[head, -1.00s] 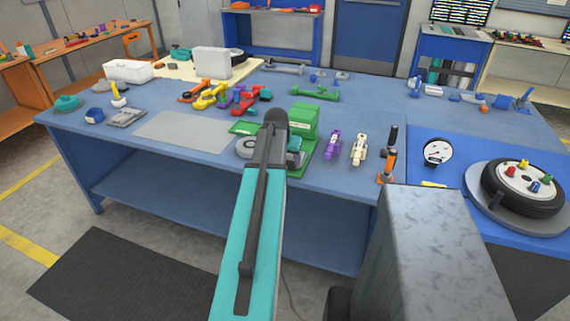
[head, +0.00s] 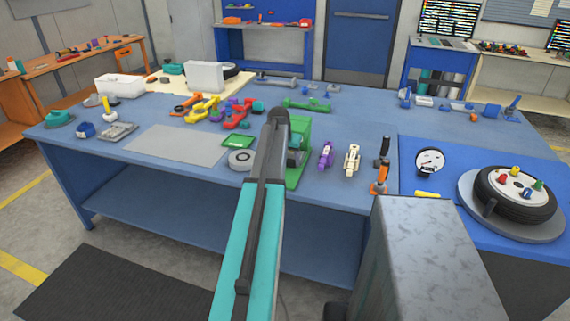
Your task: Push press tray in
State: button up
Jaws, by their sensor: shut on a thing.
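A green press (head: 299,165) stands upright near the front edge of the blue workbench (head: 215,173), in the middle of the head view. My teal and dark arm crosses in front of its left side. The arm hides part of the press, and I cannot make out its tray or how far in it sits. My gripper's fingers are hidden behind the arm, so I do not see what they touch.
A grey disc (head: 241,160) and a flat green piece (head: 238,142) lie left of the press. A purple tool (head: 325,155), a cream tool (head: 352,160) and an orange-handled tool (head: 380,178) stand right. A wheel (head: 515,193) lies farther right. A grey mat (head: 175,145) is bare.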

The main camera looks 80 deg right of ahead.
jog(key=shift+s+d+r, duration=0.1)
jog(key=shift+s+d, duration=0.05)
jog(key=shift+d, duration=0.5)
jog(key=o, duration=1.5)
jog(key=shift+d, duration=0.15)
jog(key=shift+a, duration=0.2)
jog(key=shift+a+r, duration=0.1)
jog(key=shift+r, duration=0.15)
jog(key=b+v, duration=0.2)
jog(key=v, duration=1.1)
jog(key=shift+r+b, duration=0.1)
jog(key=shift+b, duration=0.2)
